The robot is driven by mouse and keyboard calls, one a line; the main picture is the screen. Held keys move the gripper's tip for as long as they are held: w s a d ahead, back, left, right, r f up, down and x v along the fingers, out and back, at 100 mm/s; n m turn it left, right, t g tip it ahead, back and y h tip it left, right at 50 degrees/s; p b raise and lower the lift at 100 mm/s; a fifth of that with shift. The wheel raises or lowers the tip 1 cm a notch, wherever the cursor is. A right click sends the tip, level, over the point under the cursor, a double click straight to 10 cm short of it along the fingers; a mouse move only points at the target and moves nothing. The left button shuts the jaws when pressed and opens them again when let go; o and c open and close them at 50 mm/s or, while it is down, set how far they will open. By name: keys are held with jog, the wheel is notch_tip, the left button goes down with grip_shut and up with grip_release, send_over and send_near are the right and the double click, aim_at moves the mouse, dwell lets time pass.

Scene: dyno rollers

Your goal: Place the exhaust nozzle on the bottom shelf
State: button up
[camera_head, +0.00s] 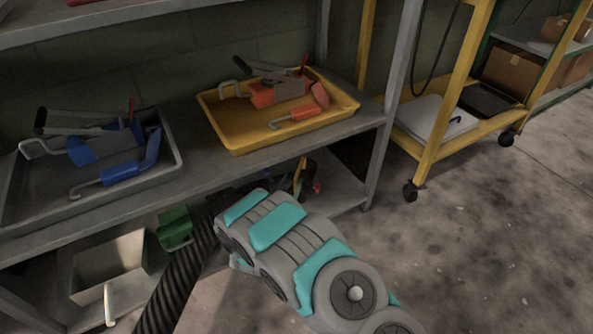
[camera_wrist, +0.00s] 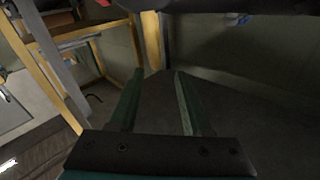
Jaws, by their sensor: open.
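My gripper (camera_wrist: 160,72) is open, with two green fingers apart and nothing seen between them in the wrist view. In the head view my arm reaches down to the shelf unit, and its end is hidden behind the wrist and a black ribbed hose (camera_head: 180,280). The hose rises from the bottom edge toward the shelf. I cannot make out the exhaust nozzle for certain. The bottom shelf (camera_head: 343,190) shows as a grey board under the middle shelf, partly hidden by my arm. In the wrist view a dark grey surface lies beyond the fingers.
The middle shelf holds a grey tray (camera_head: 177,168) and a yellow tray (camera_head: 345,103), both with tools. Below are a metal bin (camera_head: 112,268) and a green object (camera_head: 175,228). A shelf post (camera_head: 393,100) stands right of my arm. A yellow cart (camera_head: 427,157) stands beyond; floor at right is clear.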

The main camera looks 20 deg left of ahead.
jog(key=s, duration=0.3)
jog(key=shift+s+d+f, duration=0.15)
jog(key=w+d+r+g, duration=0.6)
jog(key=d+r, duration=0.1)
jog(key=s+d+r+g+y, duration=0.1)
jog(key=s+d+r+g, duration=0.45)
jog(key=d, duration=0.35)
jog(key=s+d+r+g, duration=0.3)
jog(key=s+d, duration=0.5)
jog(key=s, duration=0.5)
jog(key=s+d+r+n+g+h, duration=0.1)
jog(key=s+d+r+g, duration=0.2)
jog(key=s+d, duration=0.5)
jog(key=s+d+r+g+h, duration=0.1)
jog(key=s+d+r+g, duration=0.2)
jog(key=s+d, duration=0.6)
jog(key=s+r, duration=0.1)
jog(key=s, duration=0.9)
jog(key=shift+s+r+n, duration=0.3)
jog(key=shift+s+r, duration=0.05)
jog(key=shift+r, duration=0.05)
